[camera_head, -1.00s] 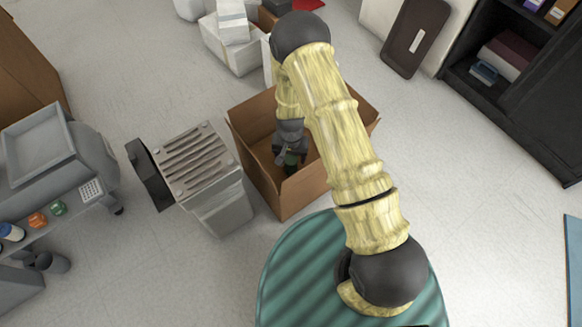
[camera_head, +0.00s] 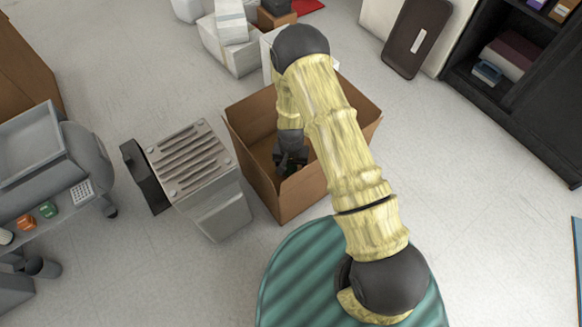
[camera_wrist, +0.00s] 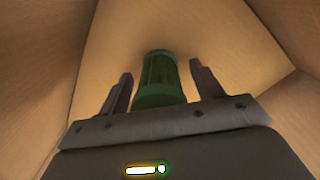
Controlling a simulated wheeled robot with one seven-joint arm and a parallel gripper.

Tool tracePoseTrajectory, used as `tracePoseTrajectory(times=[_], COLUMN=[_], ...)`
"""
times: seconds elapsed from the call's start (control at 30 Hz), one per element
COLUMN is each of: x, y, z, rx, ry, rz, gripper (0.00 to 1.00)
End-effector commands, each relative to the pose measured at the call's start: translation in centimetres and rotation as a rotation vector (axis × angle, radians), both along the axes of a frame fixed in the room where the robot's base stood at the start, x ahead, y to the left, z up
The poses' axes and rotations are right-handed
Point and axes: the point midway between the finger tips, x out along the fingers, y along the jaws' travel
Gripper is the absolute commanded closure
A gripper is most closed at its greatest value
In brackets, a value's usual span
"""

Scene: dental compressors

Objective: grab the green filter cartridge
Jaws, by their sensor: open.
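The green filter cartridge (camera_wrist: 160,80) shows in the wrist view, inside a cardboard box (camera_head: 297,196). It is a ribbed green cylinder with a wider rim at its near end. My gripper (camera_wrist: 160,86) is open, with one dark finger on each side of the cartridge and a visible gap on both sides. In the head view my gripper (camera_head: 290,160) is down inside the box, and the cartridge cannot be made out there. The cartridge's near end is partly hidden by the gripper body.
The box walls stand close around my gripper. A grey ribbed machine (camera_head: 195,170) stands just left of the box. A grey cart (camera_head: 40,160) is at far left, with small orange and green items (camera_head: 47,209) on it. White boxes (camera_head: 232,45) lie behind. Floor at right is clear.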

Motion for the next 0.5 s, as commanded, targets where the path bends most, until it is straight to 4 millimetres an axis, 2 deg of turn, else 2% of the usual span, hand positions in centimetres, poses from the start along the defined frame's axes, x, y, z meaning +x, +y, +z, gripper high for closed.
tracePoseTrajectory(times=[0.4, 0.43, 0.5], x=[0.05, 0.05, 0.05], y=[-0.02, -0.02, -0.02], z=[0.12, 0.11, 0.12], rx=[0.000, 0.000, 0.000], ry=[-0.001, -0.001, -0.001], rz=[-0.001, -0.001, -0.001], gripper=[0.34, 0.36, 0.50])
